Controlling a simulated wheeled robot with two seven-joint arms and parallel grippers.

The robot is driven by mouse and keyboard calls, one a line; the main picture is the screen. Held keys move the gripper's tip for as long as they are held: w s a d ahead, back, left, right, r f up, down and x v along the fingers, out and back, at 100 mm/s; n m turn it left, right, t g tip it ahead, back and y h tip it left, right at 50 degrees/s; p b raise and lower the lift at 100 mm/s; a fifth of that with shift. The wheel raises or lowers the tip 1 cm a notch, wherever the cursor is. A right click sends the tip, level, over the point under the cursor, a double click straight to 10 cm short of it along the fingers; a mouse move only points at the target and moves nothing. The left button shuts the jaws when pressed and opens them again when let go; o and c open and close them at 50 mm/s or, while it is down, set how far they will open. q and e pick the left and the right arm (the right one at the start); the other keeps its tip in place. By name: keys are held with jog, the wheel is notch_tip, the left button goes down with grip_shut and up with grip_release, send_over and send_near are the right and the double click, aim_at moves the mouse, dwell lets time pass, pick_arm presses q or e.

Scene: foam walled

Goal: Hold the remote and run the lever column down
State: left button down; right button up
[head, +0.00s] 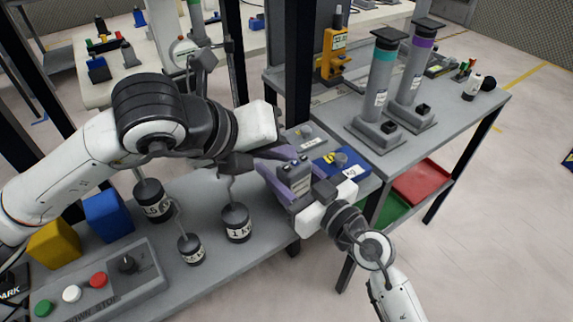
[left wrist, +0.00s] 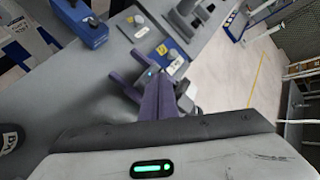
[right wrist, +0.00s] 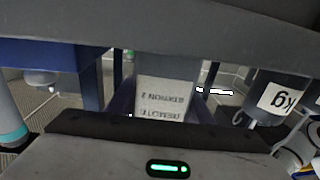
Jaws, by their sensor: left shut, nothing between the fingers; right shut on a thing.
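The remote (head: 295,178) is a grey block with small dark buttons on top. My right gripper (head: 290,188) is shut on it and holds it above the front table's right end. In the right wrist view the remote (right wrist: 165,98) shows an upside-down label between the purple fingers. My left gripper (head: 280,153) is shut and empty, its purple fingertips close over the remote's top; I cannot tell if they touch. In the left wrist view its fingers (left wrist: 154,98) are together. A teal-banded column (head: 378,72) and a purple-banded column (head: 415,62) stand upright on the right table; which is the lever column is unclear.
Hanging weights (head: 236,222) are below my left arm. A button panel (head: 100,285) and yellow block (head: 54,244) lie at the front left. A blue box (head: 340,163) is just behind the remote. A red tray (head: 420,182) is on the lower shelf.

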pick_arm(q)
jog(key=shift+f, duration=0.15)
dwell(0.3)
jog(key=shift+f, duration=0.35)
jog(key=shift+f, duration=0.35)
dwell(0.3)
jog(key=shift+r, duration=0.2)
dwell(4.2)
jog(key=shift+r, duration=0.65)
jog(key=shift+r, duration=2.5)
